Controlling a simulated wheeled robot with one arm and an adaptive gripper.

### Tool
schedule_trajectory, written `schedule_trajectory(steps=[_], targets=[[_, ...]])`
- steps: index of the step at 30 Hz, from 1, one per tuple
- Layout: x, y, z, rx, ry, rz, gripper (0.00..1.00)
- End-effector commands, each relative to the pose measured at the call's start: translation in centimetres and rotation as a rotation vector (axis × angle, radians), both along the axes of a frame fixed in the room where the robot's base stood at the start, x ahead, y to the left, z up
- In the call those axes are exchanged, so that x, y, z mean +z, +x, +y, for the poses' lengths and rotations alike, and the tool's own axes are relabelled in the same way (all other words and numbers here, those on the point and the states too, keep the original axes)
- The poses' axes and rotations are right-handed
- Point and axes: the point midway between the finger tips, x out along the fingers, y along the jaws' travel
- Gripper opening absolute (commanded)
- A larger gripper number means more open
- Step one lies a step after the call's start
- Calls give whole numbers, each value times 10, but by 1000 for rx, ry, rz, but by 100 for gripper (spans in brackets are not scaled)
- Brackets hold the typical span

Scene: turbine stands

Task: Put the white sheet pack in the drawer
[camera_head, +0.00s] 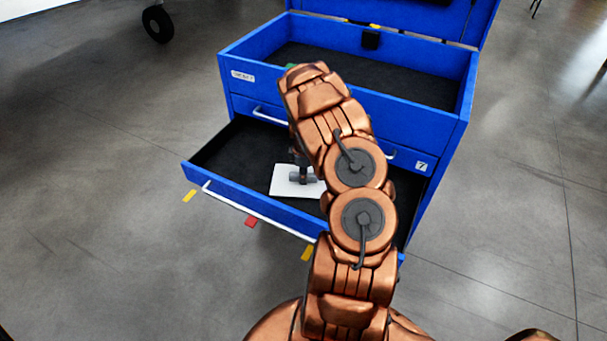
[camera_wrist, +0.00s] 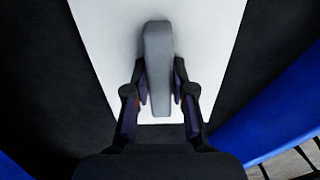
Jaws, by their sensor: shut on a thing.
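The white sheet pack (camera_head: 283,181) is a flat white sheet with a grey bar-like grip on it. In the head view it shows within the outline of the open lower drawer (camera_head: 230,157); my arm hides its right part. In the wrist view the white sheet pack (camera_wrist: 108,30) fills the upper middle, with the grey bar (camera_wrist: 158,65) standing out from it. My gripper (camera_wrist: 160,100) is shut on this grey bar, one finger on each side. In the head view my gripper (camera_head: 302,176) is over the drawer, partly hidden by my arm. I cannot tell whether the pack touches the drawer floor.
The blue tool cabinet (camera_head: 440,125) has an open top compartment (camera_head: 420,80) and a raised lid. The drawer's blue front (camera_head: 240,197) has a white handle. Yellow and red tags (camera_head: 251,222) show beside the drawer front. Dark drawer floor is free left of the pack.

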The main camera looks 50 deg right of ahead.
Motion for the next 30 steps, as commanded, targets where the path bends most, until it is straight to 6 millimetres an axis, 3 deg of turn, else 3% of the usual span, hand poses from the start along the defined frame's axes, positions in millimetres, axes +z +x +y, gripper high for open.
schedule_trajectory(steps=[20, 21, 28, 30], targets=[[-7, 0, 0, 0, 1, -1, 0], [-6, 0, 0, 0, 0, -1, 28], [-6, 0, 0, 0, -1, -1, 52], [-6, 0, 0, 0, -1, -1, 53]])
